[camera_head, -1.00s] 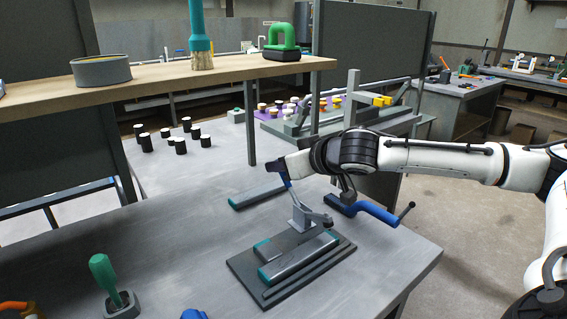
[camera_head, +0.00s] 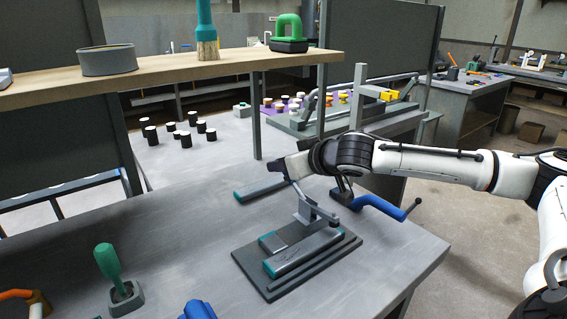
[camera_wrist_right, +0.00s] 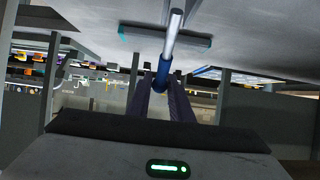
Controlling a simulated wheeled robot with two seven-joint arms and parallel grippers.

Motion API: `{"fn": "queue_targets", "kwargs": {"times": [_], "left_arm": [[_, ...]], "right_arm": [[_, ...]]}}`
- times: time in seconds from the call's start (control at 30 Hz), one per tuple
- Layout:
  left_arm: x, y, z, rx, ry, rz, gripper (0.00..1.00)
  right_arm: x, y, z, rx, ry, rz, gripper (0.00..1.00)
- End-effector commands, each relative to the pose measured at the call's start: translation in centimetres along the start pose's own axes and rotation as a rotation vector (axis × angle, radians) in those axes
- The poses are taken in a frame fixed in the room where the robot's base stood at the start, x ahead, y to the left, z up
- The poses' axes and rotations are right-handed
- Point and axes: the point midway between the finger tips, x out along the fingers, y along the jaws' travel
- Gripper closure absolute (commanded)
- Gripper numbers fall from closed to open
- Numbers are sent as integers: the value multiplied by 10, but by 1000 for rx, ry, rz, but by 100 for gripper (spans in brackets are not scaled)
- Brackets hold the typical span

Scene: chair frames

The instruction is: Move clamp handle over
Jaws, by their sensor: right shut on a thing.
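The toggle clamp (camera_head: 304,208) stands on a dark stepped base plate (camera_head: 340,258) on the grey bench. Its grey arm reaches right over a grey bar with teal ends (camera_head: 306,252) on the plate. My right gripper (camera_head: 284,171) is above and behind the clamp, shut on the clamp handle. The handle is mostly hidden in the head view. In the right wrist view, the blue handle grip (camera_wrist_right: 163,72) sits between the fingertips of my right gripper (camera_wrist_right: 162,86), with its metal rod running up the picture. My left gripper is out of view.
Another grey bar with teal ends (camera_head: 262,190) lies behind the clamp. A blue cranked tool (camera_head: 384,207) lies to the right, under my right arm. A green-handled tool (camera_head: 106,262) stands front left. A wooden shelf (camera_head: 160,76) crosses above. Bare bench lies left of the plate.

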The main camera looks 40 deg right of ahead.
Motion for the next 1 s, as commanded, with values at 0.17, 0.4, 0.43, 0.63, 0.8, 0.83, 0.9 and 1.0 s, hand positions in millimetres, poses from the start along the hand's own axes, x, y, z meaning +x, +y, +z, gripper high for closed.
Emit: {"fn": "queue_targets", "kwargs": {"times": [0.17, 0.4, 0.43, 0.63, 0.8, 0.83, 0.9, 1.0], "left_arm": [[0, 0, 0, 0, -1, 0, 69], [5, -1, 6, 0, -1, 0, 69], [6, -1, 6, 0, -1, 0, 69], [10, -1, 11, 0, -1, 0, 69], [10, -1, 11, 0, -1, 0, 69], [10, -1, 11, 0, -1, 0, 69], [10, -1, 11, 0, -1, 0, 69], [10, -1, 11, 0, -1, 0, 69]], "right_arm": [[0, 0, 0, 0, 0, -1, 93], [9, 0, 9, 0, -1, -1, 93], [10, 0, 11, 0, -1, -1, 93], [20, 0, 20, 1, -2, -1, 93], [21, 0, 20, 0, -1, 0, 93], [21, 0, 19, 0, -1, 0, 93], [21, 0, 19, 0, -2, 0, 93], [21, 0, 19, 0, -1, 0, 67]]}}
